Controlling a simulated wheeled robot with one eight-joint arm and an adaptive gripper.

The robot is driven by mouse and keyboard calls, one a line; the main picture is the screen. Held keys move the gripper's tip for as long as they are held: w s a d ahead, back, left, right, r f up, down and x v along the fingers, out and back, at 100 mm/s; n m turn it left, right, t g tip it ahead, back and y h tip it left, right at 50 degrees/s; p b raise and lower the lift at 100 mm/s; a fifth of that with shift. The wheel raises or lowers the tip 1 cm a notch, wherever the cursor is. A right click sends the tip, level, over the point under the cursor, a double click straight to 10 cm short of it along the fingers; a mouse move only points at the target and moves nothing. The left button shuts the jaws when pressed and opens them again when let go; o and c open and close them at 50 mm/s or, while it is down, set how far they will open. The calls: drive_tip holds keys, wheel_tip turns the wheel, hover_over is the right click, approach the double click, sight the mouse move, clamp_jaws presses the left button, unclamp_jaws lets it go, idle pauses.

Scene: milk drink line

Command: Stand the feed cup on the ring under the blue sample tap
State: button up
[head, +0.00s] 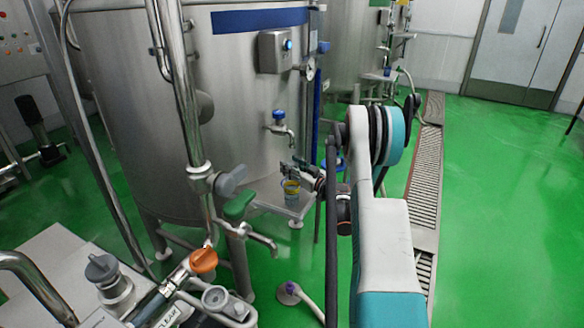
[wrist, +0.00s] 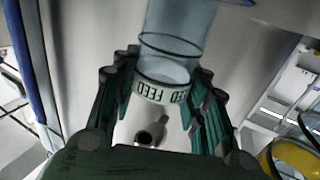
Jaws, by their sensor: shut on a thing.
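The feed cup (wrist: 165,85) is clear with a white band lettered FEED. In the wrist view it sits between the dark green fingers of my gripper (wrist: 163,100), which are shut on it. In the head view my gripper (head: 291,168) is in front of the tank, above a small metal shelf and below the blue sample tap (head: 279,116). The held cup is too small and covered to make out clearly there. The ring cannot be picked out in either view.
A yellow-banded cup (head: 291,188) stands on the metal shelf (head: 298,208), just below my gripper. The steel tank (head: 240,110) is close behind.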

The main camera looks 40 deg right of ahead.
drive_tip(key=o, duration=0.8)
drive_tip(key=shift+o, duration=0.2)
drive_tip(key=shift+s+r, duration=0.1)
drive_tip(key=shift+s, duration=0.15)
drive_tip(key=s+p, duration=0.1)
drive_tip(key=s, duration=0.9)
drive_tip(key=shift+s, duration=0.8)
